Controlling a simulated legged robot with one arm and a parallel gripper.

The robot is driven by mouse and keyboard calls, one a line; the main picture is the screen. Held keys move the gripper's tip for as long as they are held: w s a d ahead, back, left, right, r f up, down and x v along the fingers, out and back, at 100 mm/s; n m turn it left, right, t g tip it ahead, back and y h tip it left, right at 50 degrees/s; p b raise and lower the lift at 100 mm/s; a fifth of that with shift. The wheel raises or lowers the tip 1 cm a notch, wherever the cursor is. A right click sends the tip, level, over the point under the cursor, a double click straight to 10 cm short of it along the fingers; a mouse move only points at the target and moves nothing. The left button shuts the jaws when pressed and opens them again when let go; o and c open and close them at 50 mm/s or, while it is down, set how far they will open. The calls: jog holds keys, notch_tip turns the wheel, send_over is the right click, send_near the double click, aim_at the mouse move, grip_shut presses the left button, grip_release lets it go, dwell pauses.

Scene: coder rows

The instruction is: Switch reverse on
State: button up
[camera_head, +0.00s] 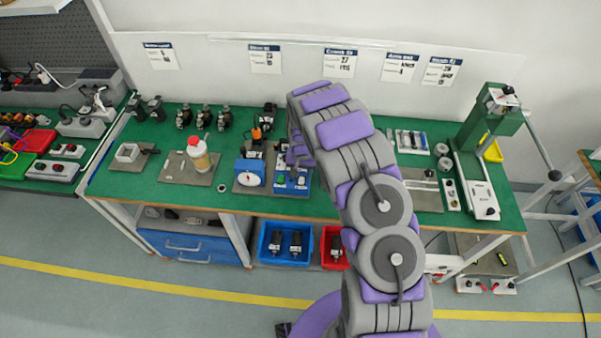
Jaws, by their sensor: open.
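No label reading "reverse" is legible, and I cannot tell which control it is. A blue panel (288,190) with small pale and green controls sits on the green bench, partly hidden by my arm. My gripper (294,160), with purple fingers, is over the back part of this panel. It is open, with nothing seen in it; whether it touches a control cannot be told. A white box with dark controls (480,200) stands at the right end of the bench, by a green press (492,115).
The green bench (180,125) also carries a blue dial gauge (250,174), a white bottle (198,153) on a plate, and several dark parts at the back. Blue (262,255) and red (326,260) bins sit below. Paper sheets hang on the wall. My arm hides the bench's middle.

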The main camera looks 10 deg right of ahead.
jog(key=shift+d, duration=0.4)
jog(key=shift+c, duration=0.3)
jog(key=shift+a, duration=0.45)
jog(key=c, duration=0.7)
jog(key=shift+d, duration=0.2)
grip_shut()
jog(key=shift+s+a+t, duration=0.1)
jog(key=shift+a+t, duration=0.1)
jog(key=shift+t, duration=0.1)
jog(key=shift+s+t+h, duration=0.25)
jog(key=shift+t+h, duration=0.05)
jog(key=shift+t, duration=0.4)
jog(key=shift+r+t, duration=0.1)
jog(key=shift+t, duration=0.3)
